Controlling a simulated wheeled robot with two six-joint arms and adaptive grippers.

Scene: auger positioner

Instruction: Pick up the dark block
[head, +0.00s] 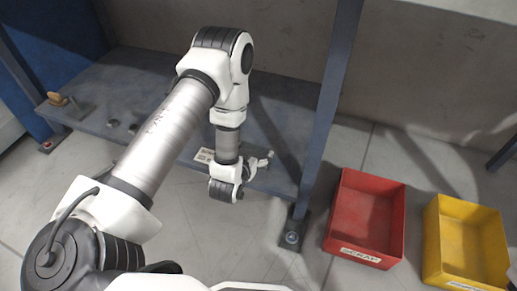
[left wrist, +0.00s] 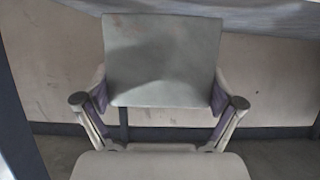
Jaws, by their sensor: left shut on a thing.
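A grey block with a flat, squarish face (left wrist: 163,55) fills the middle of the left wrist view. My left gripper (left wrist: 160,98) is shut on it, with one finger pad against each side edge. In the head view my left gripper (head: 262,163) shows small beyond the white wrist, near the front edge of the blue-grey shelf. The block cannot be made out clearly there.
The low blue-grey shelf (head: 85,82) holds a small tan piece (head: 57,99) and small dark pieces (head: 113,123). A blue-grey post (head: 328,110) stands right of my arm. A red bin (head: 341,205) and a yellow bin (head: 433,235) stand on the floor at right.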

